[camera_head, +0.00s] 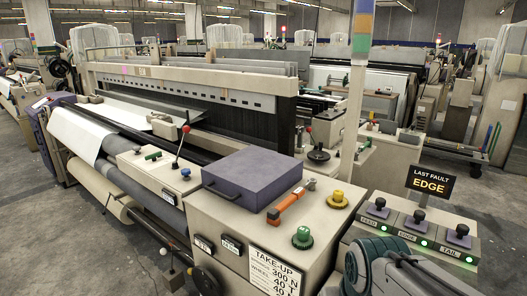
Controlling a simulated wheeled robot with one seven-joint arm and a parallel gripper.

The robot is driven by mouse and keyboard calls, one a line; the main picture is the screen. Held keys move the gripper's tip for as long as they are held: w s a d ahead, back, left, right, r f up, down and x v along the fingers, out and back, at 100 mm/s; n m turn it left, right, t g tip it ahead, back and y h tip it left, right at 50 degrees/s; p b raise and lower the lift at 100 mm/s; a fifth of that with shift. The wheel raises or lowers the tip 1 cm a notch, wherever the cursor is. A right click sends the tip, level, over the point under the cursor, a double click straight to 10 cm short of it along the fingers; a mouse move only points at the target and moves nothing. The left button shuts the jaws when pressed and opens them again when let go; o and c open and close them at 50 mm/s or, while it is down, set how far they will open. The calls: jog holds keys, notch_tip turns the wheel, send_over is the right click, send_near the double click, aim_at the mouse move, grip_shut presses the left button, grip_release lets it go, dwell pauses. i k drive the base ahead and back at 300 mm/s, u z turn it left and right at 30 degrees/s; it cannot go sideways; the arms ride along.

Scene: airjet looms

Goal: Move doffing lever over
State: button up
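No label names the doffing lever, so I cannot tell for sure which lever it is. A lever with a red ball knob (181,144) stands up from the beige front housing of the loom, leaning slightly right. An orange handle (287,206) lies low and slanted on top of the beige take-up cabinet (234,222), right of a purple-grey box. Another small red-knobbed lever (308,134) stands farther back beside a black handwheel. Part of my arm shows at the bottom right, below the cabinet's right side. My gripper's fingers are not in view.
Yellow (337,199) and green (302,238) knobs sit beside the orange handle. The purple-grey box (252,175) covers much of the cabinet top. Floor at left is clear.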

aim_at(173, 242)
jog(key=z, duration=1.3)
jog(key=k, duration=1.2)
jog(key=u, duration=2.35)
jog(key=i, duration=1.35)
jog(key=u, duration=0.4)
